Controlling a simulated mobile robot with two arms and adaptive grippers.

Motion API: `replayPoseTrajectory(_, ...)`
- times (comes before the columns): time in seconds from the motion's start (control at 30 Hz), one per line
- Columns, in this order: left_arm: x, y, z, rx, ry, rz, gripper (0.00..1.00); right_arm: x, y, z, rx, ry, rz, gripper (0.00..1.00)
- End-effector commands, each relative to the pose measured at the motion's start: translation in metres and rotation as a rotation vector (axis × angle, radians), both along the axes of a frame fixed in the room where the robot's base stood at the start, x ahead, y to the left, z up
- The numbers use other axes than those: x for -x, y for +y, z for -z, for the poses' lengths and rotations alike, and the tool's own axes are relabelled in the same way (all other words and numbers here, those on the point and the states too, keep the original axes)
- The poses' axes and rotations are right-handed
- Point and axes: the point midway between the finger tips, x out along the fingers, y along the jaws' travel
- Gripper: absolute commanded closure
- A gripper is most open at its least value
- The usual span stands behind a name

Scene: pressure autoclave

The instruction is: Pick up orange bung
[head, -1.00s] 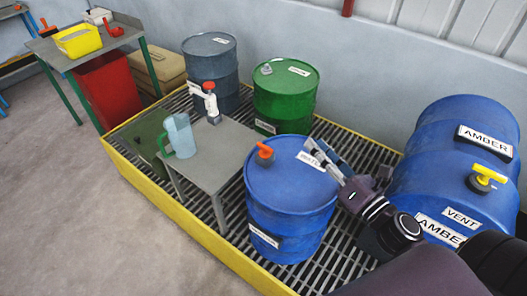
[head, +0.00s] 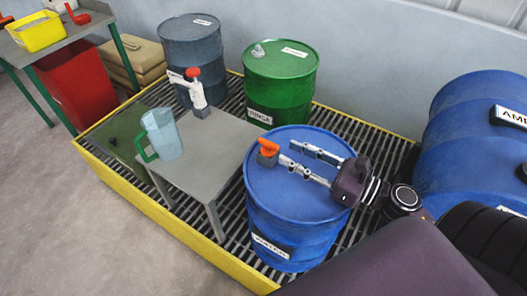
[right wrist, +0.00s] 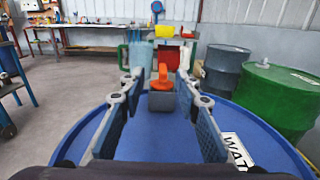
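The orange bung (head: 268,147) sits on a grey square fitting near the left rim of the blue water drum (head: 290,205). In the right wrist view the orange bung (right wrist: 163,78) stands upright on its grey block (right wrist: 161,100), centred ahead between my fingers. My right gripper (head: 286,153) is open over the drum top, its fingers pointing left toward the bung. The fingertips are close to the bung, and I cannot tell whether they flank it. My left gripper is not in view.
A grey table (head: 205,150) with a clear green-handled jug (head: 161,135) and a white-and-red pump (head: 195,92) stands left. A green drum (head: 280,85) and grey drum (head: 200,60) stand behind. A large blue drum (head: 470,130) lies at right.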

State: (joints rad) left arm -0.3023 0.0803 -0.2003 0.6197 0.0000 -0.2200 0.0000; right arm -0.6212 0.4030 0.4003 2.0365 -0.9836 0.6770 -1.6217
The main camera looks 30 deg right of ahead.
Motion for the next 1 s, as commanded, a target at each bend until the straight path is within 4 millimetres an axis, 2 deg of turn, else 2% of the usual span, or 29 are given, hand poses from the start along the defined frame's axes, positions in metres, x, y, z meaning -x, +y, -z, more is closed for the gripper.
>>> replayPoseTrajectory(0.07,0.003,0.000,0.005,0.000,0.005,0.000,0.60,-0.002,0.001,0.005,0.000,-0.001,-0.001,0.70)
replayPoseTrajectory(0.37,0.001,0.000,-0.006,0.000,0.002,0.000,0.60,-0.028,0.015,0.003,0.000,-0.002,0.000,0.70)
replayPoseTrajectory(0.7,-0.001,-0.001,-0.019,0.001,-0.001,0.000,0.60,-0.067,0.034,0.004,-0.001,-0.002,0.000,0.70)
replayPoseTrajectory(1.0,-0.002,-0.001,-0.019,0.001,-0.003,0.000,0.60,-0.070,0.036,0.007,-0.001,0.001,0.000,0.70)
